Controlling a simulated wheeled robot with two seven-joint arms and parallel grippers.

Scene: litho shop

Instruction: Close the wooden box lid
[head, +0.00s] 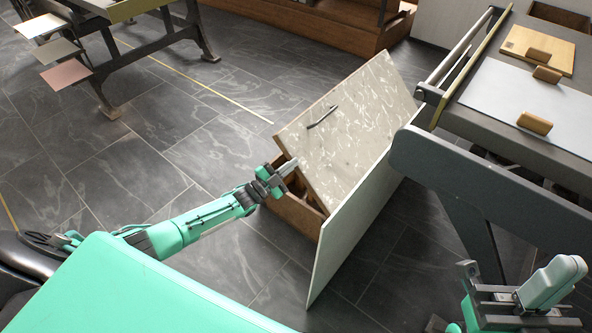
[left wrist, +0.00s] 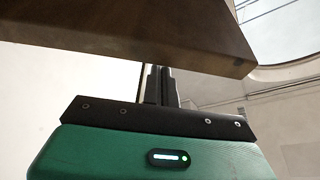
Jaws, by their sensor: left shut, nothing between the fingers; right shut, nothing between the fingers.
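The wooden box (head: 297,218) stands on the dark tiled floor at the middle of the head view. Its lid (head: 345,125), a marbled pale board with a wooden edge and a dark bar handle (head: 322,117), is tilted open above it. A gap shows the brown inside. My left gripper (head: 292,163) is shut and empty at the lid's left edge, by the gap; I cannot tell whether it touches. In the left wrist view a brown wooden slab (left wrist: 150,35), likely the lid, hangs over the fingers (left wrist: 161,85). My right gripper (head: 490,294) is shut and empty at lower right, away from the box.
A pale upright panel (head: 350,225) stands along the box's right side. A grey-topped press table (head: 475,100) with wooden-handled boards is at the right. A dark-framed table (head: 130,45) is at upper left. The floor left of the box is clear.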

